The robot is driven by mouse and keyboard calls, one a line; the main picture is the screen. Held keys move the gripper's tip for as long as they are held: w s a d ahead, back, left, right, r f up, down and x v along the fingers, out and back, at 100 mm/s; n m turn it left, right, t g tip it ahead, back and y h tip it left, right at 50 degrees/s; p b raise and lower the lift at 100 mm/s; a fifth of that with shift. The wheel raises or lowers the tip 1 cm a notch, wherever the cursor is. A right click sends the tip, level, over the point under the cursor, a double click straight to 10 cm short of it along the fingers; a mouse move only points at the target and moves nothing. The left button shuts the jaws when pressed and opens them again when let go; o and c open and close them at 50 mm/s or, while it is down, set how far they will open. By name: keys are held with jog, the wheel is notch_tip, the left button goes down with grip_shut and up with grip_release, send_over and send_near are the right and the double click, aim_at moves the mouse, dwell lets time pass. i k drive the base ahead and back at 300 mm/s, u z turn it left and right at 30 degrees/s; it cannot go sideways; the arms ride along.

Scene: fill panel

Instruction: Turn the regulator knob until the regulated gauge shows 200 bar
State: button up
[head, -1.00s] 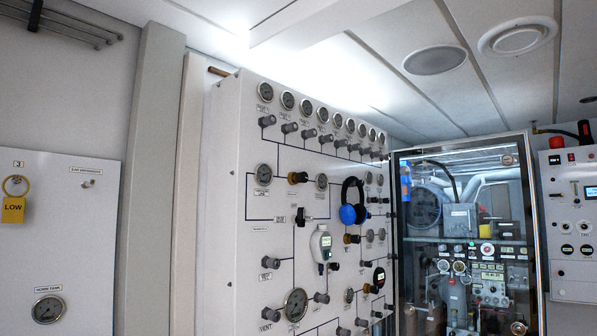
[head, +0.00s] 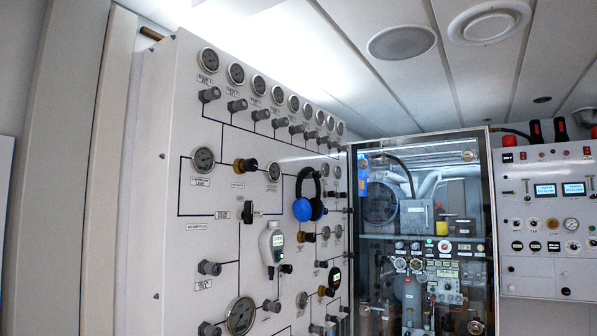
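The white fill panel (head: 170,130) fills the left middle of the head view. A black knob on a brass-coloured base (head: 245,165) sits in its upper part. A round gauge (head: 203,160) is left of this knob and a smaller gauge (head: 273,172) is right of it, all on one black line. Similar black and brass knobs sit lower, one (head: 306,237) below the headphones and another (head: 325,291) near the bottom. I cannot tell from the labels which knob is the regulator or which gauge is the regulated one. The needle readings are too small to read. My gripper is out of view.
Blue and black headphones (head: 303,209) and a pale handheld device (head: 271,243) hang on the panel. A row of gauges with grey knobs (head: 237,105) runs along its top. A glass-fronted cabinet (head: 487,220) and a white instrument box (head: 535,283) stand to the right.

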aim_at(250, 165)
jog(key=z, duration=0.25)
jog(key=i, duration=1.35)
jog(key=u, duration=0.65)
